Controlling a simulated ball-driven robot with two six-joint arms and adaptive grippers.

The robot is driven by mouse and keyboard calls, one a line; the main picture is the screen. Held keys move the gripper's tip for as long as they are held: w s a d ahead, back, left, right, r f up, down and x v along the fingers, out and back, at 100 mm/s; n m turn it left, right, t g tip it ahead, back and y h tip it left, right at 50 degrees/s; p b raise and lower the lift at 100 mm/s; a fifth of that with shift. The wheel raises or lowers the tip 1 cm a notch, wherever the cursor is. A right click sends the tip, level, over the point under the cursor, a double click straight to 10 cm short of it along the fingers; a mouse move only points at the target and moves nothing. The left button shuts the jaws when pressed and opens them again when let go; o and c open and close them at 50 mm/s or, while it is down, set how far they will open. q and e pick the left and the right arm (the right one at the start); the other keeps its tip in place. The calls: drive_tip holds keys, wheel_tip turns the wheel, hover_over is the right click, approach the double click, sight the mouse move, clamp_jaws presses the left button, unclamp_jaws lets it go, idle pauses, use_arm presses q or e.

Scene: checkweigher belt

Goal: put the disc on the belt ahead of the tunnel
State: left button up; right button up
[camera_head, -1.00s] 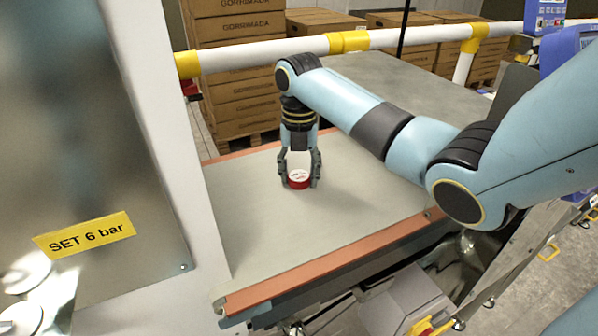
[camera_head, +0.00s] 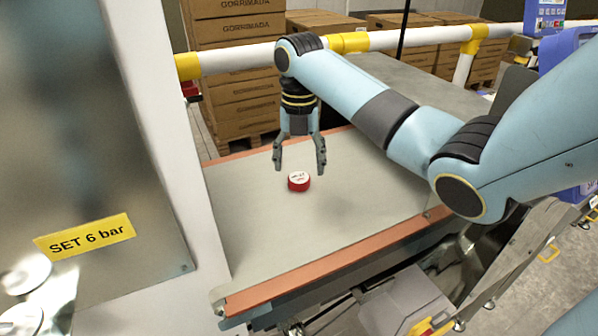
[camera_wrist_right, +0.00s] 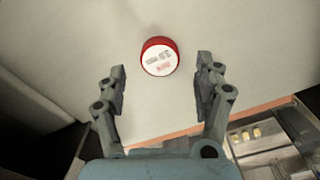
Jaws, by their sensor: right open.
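The disc (camera_head: 299,181) is red with a white printed top and lies flat on the grey belt (camera_head: 330,225), in front of the cabinet with the yellow label. It also shows in the right wrist view (camera_wrist_right: 159,57), beyond and between the fingertips. My right gripper (camera_head: 300,165) is open and empty just above the disc, with a finger to either side and clear of it. In the right wrist view the two fingers (camera_wrist_right: 161,85) stand wide apart with nothing between them. My left gripper is not in view.
A steel cabinet (camera_head: 90,150) with a "SET 6 bar" label stands at the left, by the belt's end. A white and yellow rail (camera_head: 400,37) runs behind the belt, with stacked cartons (camera_head: 235,85) beyond. The belt around the disc is clear.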

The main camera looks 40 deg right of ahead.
sight(299, 177)
wheel_tip(299, 177, up, 8)
drive_tip(key=shift+r, duration=0.25)
drive_tip(key=shift+f, duration=0.1)
idle(0.4)
